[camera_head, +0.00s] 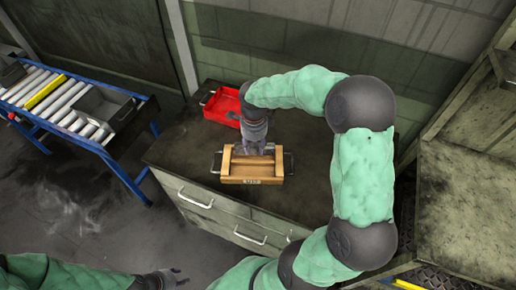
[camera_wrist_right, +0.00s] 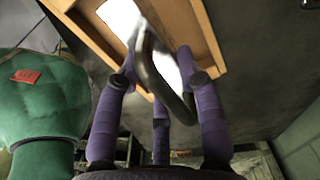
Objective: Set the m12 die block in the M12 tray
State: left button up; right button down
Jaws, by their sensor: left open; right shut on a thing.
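The wooden tray (camera_head: 252,181) stands on the dark cabinet top, with a metal handle at each side and a small front label too blurred to read surely. My right gripper (camera_head: 257,149) is over the tray's back half. In the right wrist view, my right gripper (camera_wrist_right: 160,80) has its purple fingers around a dark loop handle (camera_wrist_right: 187,101). The loop runs up to a bright, glaring surface (camera_wrist_right: 185,65) inside the wooden tray frame (camera_wrist_right: 208,35); I take this as the m12 die block, mostly hidden in the head view. My left gripper (camera_head: 176,277) is open and empty, low over the floor.
A red tray (camera_head: 222,105) stands behind the wooden tray on the cabinet (camera_head: 178,150). A roller conveyor (camera_head: 50,100) with a grey bin (camera_head: 100,107) is at the left. A shelf unit (camera_head: 465,210) stands at the right. The cabinet top left of the tray is clear.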

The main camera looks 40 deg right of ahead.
aim_at(253, 150)
jog(key=shift+w+d+f, duration=0.3)
jog(key=shift+w+f, duration=0.55)
jog(key=shift+f, duration=0.1)
jog(key=shift+f+b, duration=0.55)
jog(key=shift+f, duration=0.9)
jog(key=shift+f, duration=0.15)
jog(key=c, duration=0.8)
grip_release()
jog(key=shift+s+f, duration=0.1)
jog(key=shift+r, duration=0.2)
notch_tip(253, 150, up, 12)
jog(key=p, duration=0.2)
jog(key=shift+p, duration=0.4)
